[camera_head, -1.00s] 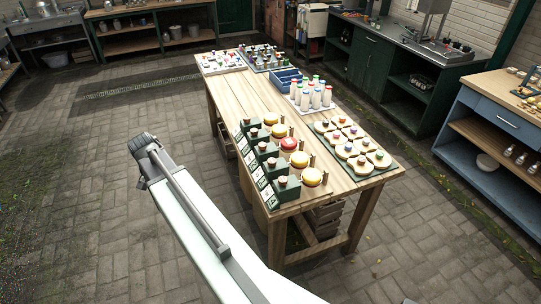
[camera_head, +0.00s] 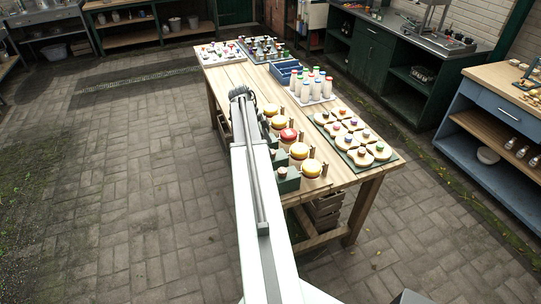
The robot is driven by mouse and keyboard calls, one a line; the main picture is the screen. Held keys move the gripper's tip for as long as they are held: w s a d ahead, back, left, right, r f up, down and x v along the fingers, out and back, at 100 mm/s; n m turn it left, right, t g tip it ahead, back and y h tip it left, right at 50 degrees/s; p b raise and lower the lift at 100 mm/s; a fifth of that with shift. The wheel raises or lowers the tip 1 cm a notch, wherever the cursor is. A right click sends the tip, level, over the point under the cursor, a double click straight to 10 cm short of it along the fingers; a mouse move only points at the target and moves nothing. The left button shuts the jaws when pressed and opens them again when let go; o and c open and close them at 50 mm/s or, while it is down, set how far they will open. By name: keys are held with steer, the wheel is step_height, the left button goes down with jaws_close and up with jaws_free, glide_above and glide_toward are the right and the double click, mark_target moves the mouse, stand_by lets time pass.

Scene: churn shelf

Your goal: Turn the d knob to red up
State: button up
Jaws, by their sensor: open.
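A row of green boxes with copper-coloured knobs stands along the left edge of the wooden table. The arm hides most of them; the nearest green box (camera_head: 288,184) with its knob (camera_head: 282,171) shows. Beside them runs a row of round discs, mostly yellow, such as the nearest yellow disc (camera_head: 311,168), and one red disc (camera_head: 289,134). The box labels are hidden, so I cannot tell which knob is d. My gripper (camera_head: 242,95) is over the table's left side, beyond most of the boxes. It is open, its fingers barely visible, with nothing seen in it.
On the wooden table (camera_head: 233,76) stand white bottles (camera_head: 305,92) with coloured caps, a blue crate (camera_head: 284,70), and a green board of pale pieces (camera_head: 384,161) with coloured knobs. Trays of small items fill the far end. Paved floor (camera_head: 150,180) is clear on the left.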

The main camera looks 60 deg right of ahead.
steer(key=b+x, duration=0.1)
steer(key=x, duration=0.2)
steer(key=shift+f+b, duration=0.2)
steer(key=shift+b, duration=0.2)
steer(key=shift+r, duration=0.1)
jaws_close()
